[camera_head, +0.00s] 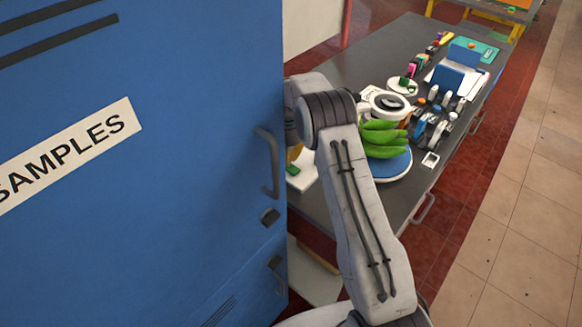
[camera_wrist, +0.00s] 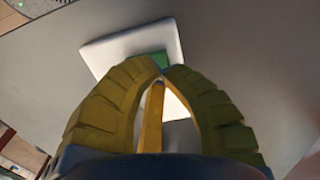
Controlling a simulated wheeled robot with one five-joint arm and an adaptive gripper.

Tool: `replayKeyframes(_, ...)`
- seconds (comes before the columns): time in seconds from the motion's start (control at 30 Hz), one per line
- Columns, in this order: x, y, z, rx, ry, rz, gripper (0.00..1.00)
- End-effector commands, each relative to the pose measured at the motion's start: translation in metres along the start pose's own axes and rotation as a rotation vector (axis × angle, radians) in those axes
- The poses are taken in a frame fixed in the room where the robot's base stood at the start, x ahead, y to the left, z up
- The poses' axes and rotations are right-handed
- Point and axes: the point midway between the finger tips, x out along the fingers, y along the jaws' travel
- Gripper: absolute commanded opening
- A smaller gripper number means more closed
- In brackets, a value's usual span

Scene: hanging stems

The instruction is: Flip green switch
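The green switch (camera_wrist: 150,61) shows in the wrist view as a green patch on a square white plate (camera_wrist: 112,50), just beyond my fingertips. The fingers hide part of the switch and plate. In the head view, the green switch (camera_head: 293,170) and its white plate (camera_head: 305,182) lie on the grey table beside the blue cabinet. My gripper (camera_wrist: 163,71) has yellow, curved fingers whose tips meet, with nothing seen held between them. I cannot tell whether the tips touch the switch. In the head view my gripper (camera_head: 295,153) is mostly hidden behind my arm and the cabinet.
A tall blue cabinet (camera_head: 140,210) labelled SAMPLES stands close on the left. The grey table (camera_head: 335,80) holds green bananas (camera_head: 383,140) on a round blue-topped object (camera_head: 392,167), a blue box (camera_head: 447,78) and several small items. Tiled floor (camera_head: 520,210) is clear on the right.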

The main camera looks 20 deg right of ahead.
Motion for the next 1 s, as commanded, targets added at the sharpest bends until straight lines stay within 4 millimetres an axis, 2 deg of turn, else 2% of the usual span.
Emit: replayKeyframes(1.0, 0.014, 0.0, 0.0, 0.0, 0.0, 0.001, 0.0)
